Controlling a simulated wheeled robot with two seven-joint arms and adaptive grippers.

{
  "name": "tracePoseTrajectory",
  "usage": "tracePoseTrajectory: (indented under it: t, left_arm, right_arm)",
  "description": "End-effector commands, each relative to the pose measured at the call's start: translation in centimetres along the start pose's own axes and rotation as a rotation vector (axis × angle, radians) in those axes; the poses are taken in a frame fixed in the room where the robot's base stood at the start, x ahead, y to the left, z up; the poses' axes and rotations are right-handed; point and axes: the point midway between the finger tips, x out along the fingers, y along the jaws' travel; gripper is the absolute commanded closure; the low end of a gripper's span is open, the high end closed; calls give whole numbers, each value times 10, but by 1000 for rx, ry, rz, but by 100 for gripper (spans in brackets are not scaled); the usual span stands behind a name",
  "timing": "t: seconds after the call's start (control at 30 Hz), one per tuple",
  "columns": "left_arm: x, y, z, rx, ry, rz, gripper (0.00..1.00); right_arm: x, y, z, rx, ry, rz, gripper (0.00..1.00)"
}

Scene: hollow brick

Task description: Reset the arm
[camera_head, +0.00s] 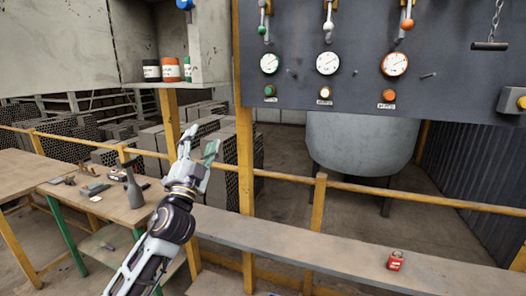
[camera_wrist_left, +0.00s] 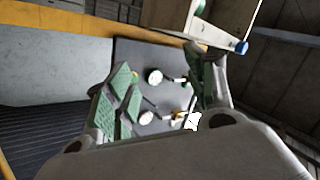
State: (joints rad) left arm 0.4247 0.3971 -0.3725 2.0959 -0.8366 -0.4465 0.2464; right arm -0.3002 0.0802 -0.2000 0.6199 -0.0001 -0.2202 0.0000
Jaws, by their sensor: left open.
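My left gripper (camera_head: 200,147) is raised in the middle left of the head view, its fingers pointing up. It is open and empty, above the bench and in front of the yellow post. In the left wrist view its green-padded fingers (camera_wrist_left: 162,78) stand apart, with nothing between them but the dark control panel (camera_wrist_left: 137,53) beyond. The same panel (camera_head: 450,82) fills the upper right of the head view, with gauges, levers and buttons. My right gripper does not show in either view.
A bench (camera_head: 320,254) with a small red object (camera_head: 395,261) runs along the front. A yellow post (camera_head: 245,180) and rail (camera_head: 430,198) stand before a tank (camera_head: 360,145). Jars (camera_head: 170,70) stand on a shelf.

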Motion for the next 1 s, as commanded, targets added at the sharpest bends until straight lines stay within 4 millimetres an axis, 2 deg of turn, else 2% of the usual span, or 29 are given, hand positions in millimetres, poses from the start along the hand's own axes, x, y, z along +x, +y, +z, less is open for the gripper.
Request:
tracePoseTrajectory:
  t: [0.1,0.27,0.57,0.8,1.0]
  left_arm:
    - [-20,15,27,-61,-106,28,45]
    - [-48,35,61,-132,-249,67,45]
    - [-117,75,119,-250,-524,161,45]
    - [-184,108,154,-332,-746,255,45]
    - [-247,133,175,-390,-930,345,45]
  right_arm:
    - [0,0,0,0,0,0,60]
    - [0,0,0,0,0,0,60]
    - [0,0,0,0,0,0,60]
    - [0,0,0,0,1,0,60]
    - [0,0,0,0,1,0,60]
